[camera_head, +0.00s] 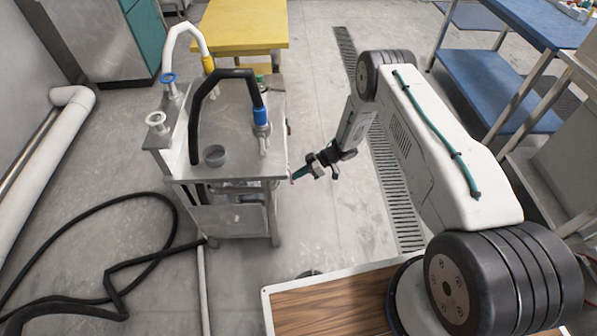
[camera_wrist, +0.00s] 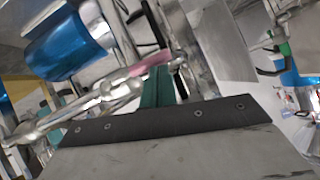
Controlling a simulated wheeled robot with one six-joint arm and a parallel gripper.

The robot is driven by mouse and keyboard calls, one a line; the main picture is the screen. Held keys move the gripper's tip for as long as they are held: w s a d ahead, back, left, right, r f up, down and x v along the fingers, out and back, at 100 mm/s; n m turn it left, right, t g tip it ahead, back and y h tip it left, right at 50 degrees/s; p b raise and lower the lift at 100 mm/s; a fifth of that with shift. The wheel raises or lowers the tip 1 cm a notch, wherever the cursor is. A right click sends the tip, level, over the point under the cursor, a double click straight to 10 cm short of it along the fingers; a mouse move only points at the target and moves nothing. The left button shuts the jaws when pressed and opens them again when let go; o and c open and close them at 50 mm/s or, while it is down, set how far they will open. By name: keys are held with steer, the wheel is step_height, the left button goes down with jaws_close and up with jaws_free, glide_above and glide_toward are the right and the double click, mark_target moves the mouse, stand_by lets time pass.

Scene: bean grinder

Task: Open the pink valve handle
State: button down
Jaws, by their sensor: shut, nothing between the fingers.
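The pink valve handle (camera_wrist: 149,66) shows in the wrist view just beyond and left of my fingertips, on a shiny metal pipe fitting (camera_wrist: 110,88). In the head view only a small pinkish bit (camera_head: 291,176) shows at the right edge of the steel cart. My gripper (camera_head: 300,173) is shut and empty, with its teal fingers at that cart edge. In the wrist view the fingers of my gripper (camera_wrist: 160,82) are together and close to the handle. I cannot tell whether they touch it.
Blue shelving (camera_head: 500,85) is at right. The floor between is clear.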

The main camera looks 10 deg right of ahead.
steer(key=shift+r, duration=0.1)
steer(key=s+d+r, duration=0.1)
steer(key=d+r, duration=0.8)
steer(key=shift+s+r, duration=0.15)
steer(key=shift+s, duration=0.05)
